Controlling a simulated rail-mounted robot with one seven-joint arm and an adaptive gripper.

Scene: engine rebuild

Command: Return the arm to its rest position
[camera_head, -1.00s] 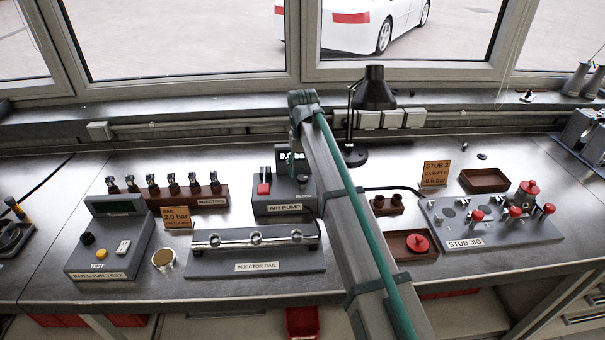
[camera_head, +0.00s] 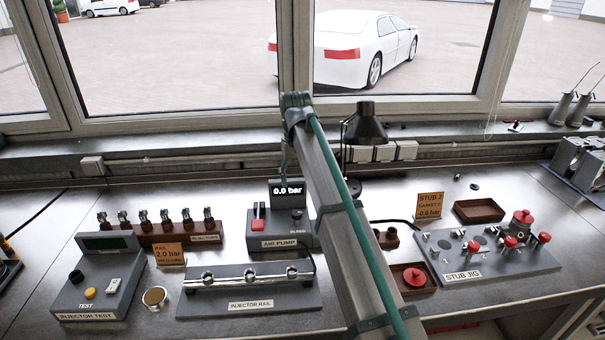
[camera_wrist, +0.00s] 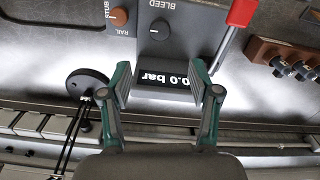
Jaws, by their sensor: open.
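My arm crosses the middle of the head view as a long grey link with a green hose. My gripper (camera_wrist: 162,92) is in the wrist view, its two fingers spread apart with nothing between them. Beyond the fingers is the air pump's display (camera_wrist: 168,80), which reads 0.0 bar. In the head view the air pump (camera_head: 282,230) stands on the bench just left of my arm. My fingers are not clearly visible in the head view. From the wrist view I cannot tell whether they touch the pump.
The injector rail (camera_head: 250,300), injector test box (camera_head: 100,285) and injector rack (camera_head: 178,237) stand left of my arm. The stub jig (camera_head: 470,268) and a tray with a red cap (camera_head: 400,293) are right. A black desk lamp (camera_head: 366,125) stands behind.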

